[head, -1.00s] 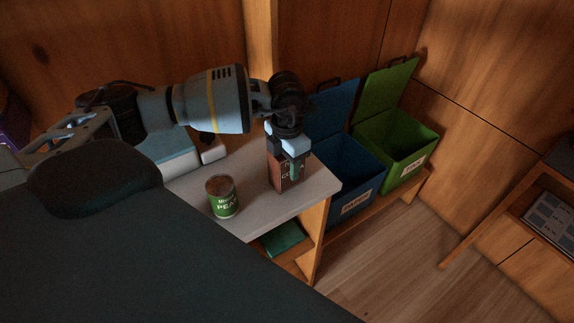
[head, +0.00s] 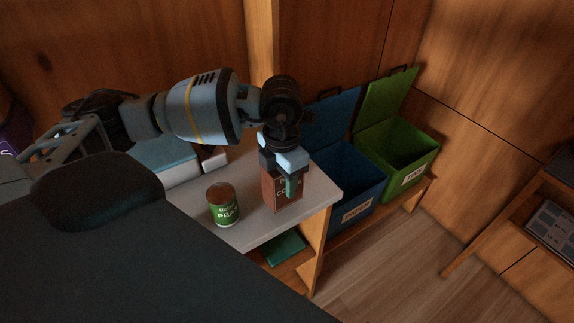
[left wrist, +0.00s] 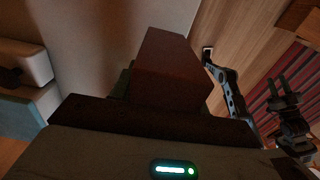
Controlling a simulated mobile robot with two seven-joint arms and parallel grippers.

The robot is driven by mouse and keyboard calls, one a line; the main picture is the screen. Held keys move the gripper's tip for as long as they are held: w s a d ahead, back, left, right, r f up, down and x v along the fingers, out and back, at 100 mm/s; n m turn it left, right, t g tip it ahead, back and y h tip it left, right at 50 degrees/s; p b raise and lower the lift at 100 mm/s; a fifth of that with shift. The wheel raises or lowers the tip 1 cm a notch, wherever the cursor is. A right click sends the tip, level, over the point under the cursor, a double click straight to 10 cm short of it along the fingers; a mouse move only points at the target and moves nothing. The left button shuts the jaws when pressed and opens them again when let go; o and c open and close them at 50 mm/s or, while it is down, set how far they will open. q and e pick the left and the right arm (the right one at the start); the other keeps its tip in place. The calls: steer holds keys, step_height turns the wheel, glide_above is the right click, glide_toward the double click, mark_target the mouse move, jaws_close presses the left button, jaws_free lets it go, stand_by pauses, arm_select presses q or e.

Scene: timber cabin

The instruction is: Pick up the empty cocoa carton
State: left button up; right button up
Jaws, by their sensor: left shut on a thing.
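The cocoa carton (head: 270,191) is a small brown box with lettering, partly hidden by my gripper. My left gripper (head: 291,186) comes down on it from above and is shut on it. The carton is upright over the front right part of the grey counter top (head: 240,236); I cannot tell whether its base touches. In the left wrist view the carton (left wrist: 175,70) shows as a dark reddish-brown block between the jaws. My right gripper (left wrist: 278,88) shows small at the right of the left wrist view, its two fingers apart and empty.
A green can of peas (head: 224,208) stands left of the carton. A blue bin labelled paper (head: 357,185) and a green bin (head: 398,157), lids up, stand beyond the counter's right end. A teal item (head: 284,249) lies on the shelf below.

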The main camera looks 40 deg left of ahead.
arm_select(q)
steer(key=s+d, duration=0.4)
steer(key=s, duration=0.5)
steer(key=shift+s+r, duration=0.15)
steer(key=shift+r, duration=0.3)
